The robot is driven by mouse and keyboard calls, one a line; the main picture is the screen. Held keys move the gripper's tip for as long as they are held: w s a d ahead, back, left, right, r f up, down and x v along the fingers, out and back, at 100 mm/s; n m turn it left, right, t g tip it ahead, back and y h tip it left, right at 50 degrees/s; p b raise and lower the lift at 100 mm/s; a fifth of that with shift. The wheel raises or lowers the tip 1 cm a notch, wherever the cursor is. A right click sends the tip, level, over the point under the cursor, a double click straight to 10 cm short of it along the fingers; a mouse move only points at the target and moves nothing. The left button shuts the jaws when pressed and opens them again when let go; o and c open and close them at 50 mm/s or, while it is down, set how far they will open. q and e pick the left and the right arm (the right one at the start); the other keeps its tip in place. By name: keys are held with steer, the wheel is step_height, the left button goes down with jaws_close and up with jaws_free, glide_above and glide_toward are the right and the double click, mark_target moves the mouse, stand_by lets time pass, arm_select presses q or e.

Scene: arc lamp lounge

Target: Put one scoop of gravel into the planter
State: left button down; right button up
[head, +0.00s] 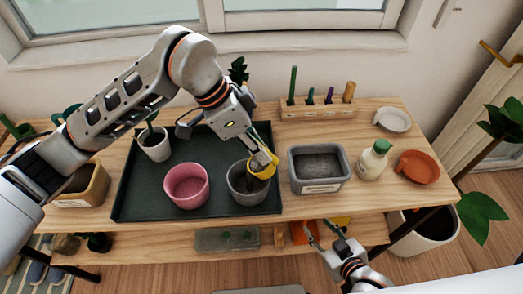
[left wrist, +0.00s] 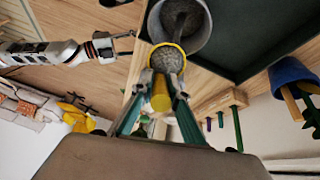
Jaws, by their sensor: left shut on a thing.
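My left gripper (head: 254,143) is shut on a yellow scoop (head: 262,162) above the grey round pot (head: 236,190). In the left wrist view, the scoop (left wrist: 160,98) has a yellow rim, and grey gravel (left wrist: 167,60) shows in its bowl. The bowl overlaps the near rim of the grey pot (left wrist: 206,30); a dark grey streak shows inside the pot. A pink pot (head: 187,186) stands to its left. A labelled grey bin (head: 320,186) with dark grey contents stands to its right. My right gripper (head: 326,231) is open and empty in front of the table.
The pots stand on a dark tray (head: 134,196) on a wooden table (head: 390,130). A small potted plant (head: 154,146) is at the left. A tool rack (head: 318,111), a bottle (head: 374,160) and a terracotta dish (head: 417,167) are at the right. A lower shelf holds several items.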

arm_select(q)
steer(key=shift+a+h+b, duration=0.3)
steer(key=shift+h+b, duration=0.3)
steer(key=shift+b, duration=0.6)
arm_select(e)
steer(key=shift+s+d+f, duration=0.1)
steer(key=shift+s+f, duration=0.05)
steer(key=shift+f, duration=0.7)
steer(key=shift+s+f, duration=0.1)
steer(key=shift+f, duration=0.7)
steer(key=shift+f, duration=0.2)
